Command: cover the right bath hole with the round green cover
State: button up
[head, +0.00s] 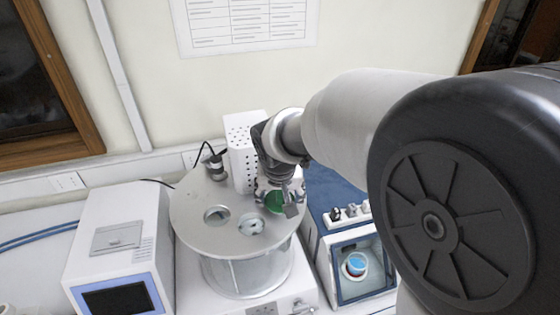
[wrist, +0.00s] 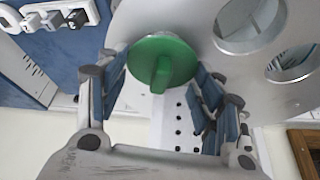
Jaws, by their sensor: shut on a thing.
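The round green cover (head: 273,202) is between the fingers of my gripper (head: 279,197), over the right part of the grey round bath lid (head: 190,212). In the wrist view the cover (wrist: 178,58) shows its flat disc and raised grip bar, with a finger of my gripper (wrist: 161,72) at each side of its rim. The right bath hole (head: 251,223) is open, to the lower left of the cover in the head view; it also shows in the wrist view (wrist: 248,25). The gap between cover and lid is hard to judge.
A second open hole (head: 217,215) lies left of the right one. A white perforated housing (head: 241,150) and a small metal fitting (head: 216,168) rise behind. A white instrument (head: 118,240) stands left, and a box with a blue-topped cup (head: 356,264) right.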

jog(key=shift+r, duration=0.45)
jog(key=shift+f+b, duration=0.7)
jog(key=shift+f, duration=0.15)
dwell(1.0)
jog(key=shift+r, duration=0.25)
jog(key=shift+r+p, duration=0.55)
jog(key=shift+r, duration=0.05)
jog(key=shift+f+b, duration=0.85)
jog(key=shift+b, duration=0.1)
dwell(0.8)
jog(key=o, duration=0.7)
